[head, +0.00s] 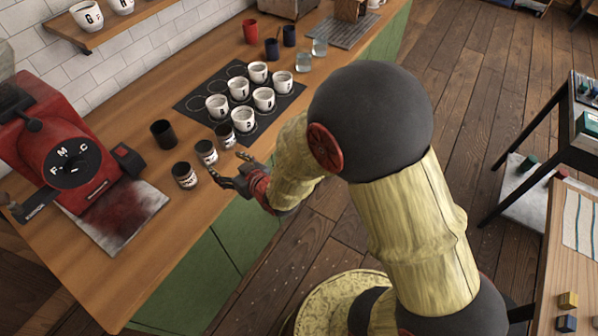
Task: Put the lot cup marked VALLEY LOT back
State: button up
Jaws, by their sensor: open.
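Three small dark cups with pale labels stand in a row on the wooden counter: a near one (184,176), a middle one (206,153) and a far one (225,136). Their labels are too small to read, so I cannot tell which is marked VALLEY LOT. My gripper (230,168) is open and seems empty, just right of the near and middle cups. I cannot tell whether a finger touches either. A dark mat (193,99) with printed rings holds several white lettered cups (239,88) beyond the row. Some rings are bare.
A plain black cup (163,134) stands left of the row. A red machine (65,150) with a lettered dial stands at the left, a stained cloth (125,222) before it. Red and blue cups (250,31) and glasses (304,62) stand farther back. The near counter is clear.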

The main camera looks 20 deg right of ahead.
jog(key=s+d+r+m+g+h, duration=0.1)
jog(key=s+d+r+h, duration=0.1)
jog(key=d+r, duration=0.55)
jog(key=s+d+r+m+g+h, duration=0.1)
jog(key=s+r, duration=0.3)
jog(key=s, duration=0.4)
jog(key=s+d+r+m+g, duration=0.1)
jog(key=s+d+r+g, duration=0.2)
jog(key=s, duration=0.6)
jog(key=s+d+r+m+g+h, duration=0.1)
jog(key=s+d+r, duration=0.2)
jog(key=s+r, duration=0.3)
jog(key=s, duration=0.3)
jog(key=shift+d+g+h, duration=0.3)
jog(key=shift+g, duration=0.1)
jog(key=shift+c, duration=0.5)
